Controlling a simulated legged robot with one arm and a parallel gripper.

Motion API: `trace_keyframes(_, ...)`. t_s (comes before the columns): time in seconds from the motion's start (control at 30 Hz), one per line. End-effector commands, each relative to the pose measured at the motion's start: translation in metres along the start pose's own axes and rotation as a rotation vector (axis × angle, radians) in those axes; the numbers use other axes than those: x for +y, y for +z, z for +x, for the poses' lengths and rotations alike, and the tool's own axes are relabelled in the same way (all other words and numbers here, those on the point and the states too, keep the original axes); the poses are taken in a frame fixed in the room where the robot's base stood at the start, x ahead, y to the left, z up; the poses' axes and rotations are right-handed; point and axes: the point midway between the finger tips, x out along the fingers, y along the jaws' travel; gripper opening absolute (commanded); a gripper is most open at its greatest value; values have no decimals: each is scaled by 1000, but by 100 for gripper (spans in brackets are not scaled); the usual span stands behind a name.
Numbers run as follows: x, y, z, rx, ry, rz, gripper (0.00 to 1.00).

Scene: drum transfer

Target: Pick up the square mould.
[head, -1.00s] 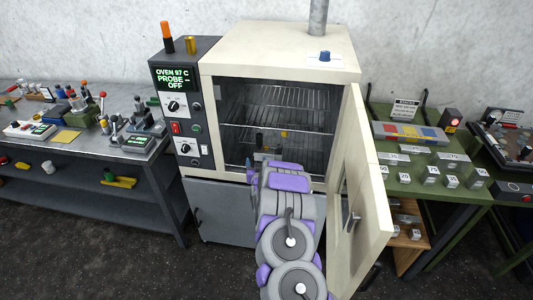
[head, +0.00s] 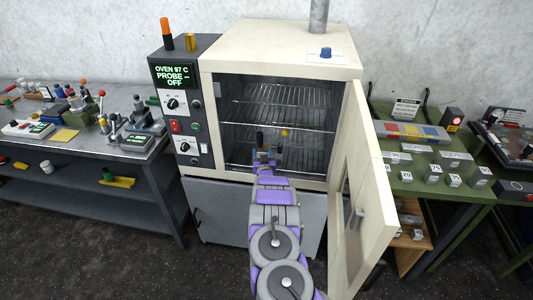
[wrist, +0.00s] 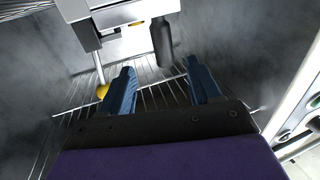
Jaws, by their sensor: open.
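A pale grey metal block (wrist: 120,14), which looks like the square mould, is inside the oven at the top of the wrist view, cut off by the frame edge. A dark handle (wrist: 162,42) sticks out from it towards my gripper. A yellow knob (wrist: 102,92) hangs on a thin rod at its left. My gripper (wrist: 160,70) is open, with its two blue fingers apart and nothing between them. The handle's end lies just beyond the fingertips, roughly in line with the gap. In the head view my gripper (head: 266,150) is inside the oven mouth and partly hides the mould.
The oven (head: 282,45) has wire racks (head: 275,95) inside. Its door (head: 362,190) stands open on the right, close beside my arm. A control panel (head: 184,110) is at the left. A grey bench (head: 75,110) and a green table (head: 425,185) stand on either side.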

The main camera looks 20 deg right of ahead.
Motion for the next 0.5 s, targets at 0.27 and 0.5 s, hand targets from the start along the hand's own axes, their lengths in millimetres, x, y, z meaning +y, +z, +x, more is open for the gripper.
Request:
trace_keyframes(0.27, 0, 2, 28, 1, -1, 0, 63)
trace_keyframes(0.5, 0, 2, 45, -2, -1, -1, 63)
